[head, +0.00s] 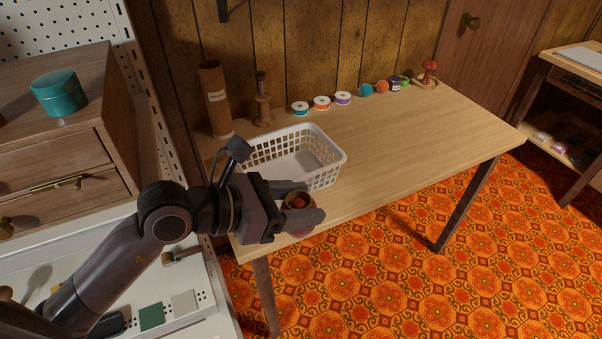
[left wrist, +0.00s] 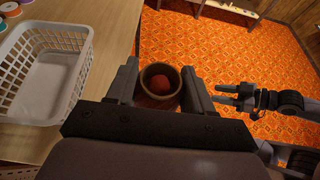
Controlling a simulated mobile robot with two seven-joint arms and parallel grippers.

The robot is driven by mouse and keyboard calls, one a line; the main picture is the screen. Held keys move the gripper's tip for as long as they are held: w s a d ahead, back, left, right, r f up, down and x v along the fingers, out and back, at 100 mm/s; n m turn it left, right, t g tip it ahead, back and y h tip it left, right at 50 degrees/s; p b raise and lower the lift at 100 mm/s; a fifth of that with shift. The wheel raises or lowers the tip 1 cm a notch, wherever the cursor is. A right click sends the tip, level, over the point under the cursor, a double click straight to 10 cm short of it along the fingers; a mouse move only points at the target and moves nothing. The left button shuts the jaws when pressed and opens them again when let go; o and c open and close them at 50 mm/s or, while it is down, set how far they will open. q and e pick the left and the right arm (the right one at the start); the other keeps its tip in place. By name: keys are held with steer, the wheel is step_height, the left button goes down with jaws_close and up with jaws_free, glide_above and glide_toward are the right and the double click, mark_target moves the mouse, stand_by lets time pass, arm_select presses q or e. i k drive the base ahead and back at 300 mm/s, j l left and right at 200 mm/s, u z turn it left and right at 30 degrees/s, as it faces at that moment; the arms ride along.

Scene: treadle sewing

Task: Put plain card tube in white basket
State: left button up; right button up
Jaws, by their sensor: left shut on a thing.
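My left gripper (head: 304,204) is shut on a short round brown tube (head: 298,201), taken as the plain card tube. In the left wrist view the tube (left wrist: 160,101) stands between the fingers with its open end toward the camera and reddish orange showing inside. The fingers hide its sides. The white basket (head: 328,158) sits on the table just behind the gripper and looks empty; it is at the left in the left wrist view (left wrist: 84,72). The tube is outside the basket, past the table's front edge. My right gripper (left wrist: 221,94) shows its fingers apart, with nothing between them.
Several tape rolls and yarn balls line the table's back edge. The table right of the basket is clear. A drawer cabinet (head: 60,130) stands left.

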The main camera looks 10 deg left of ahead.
mark_target(302, 164)
steer(key=i+l, duration=0.2)
steer(key=l, duration=0.15)
steer(key=i+l, duration=0.4)
steer(key=l, duration=0.25)
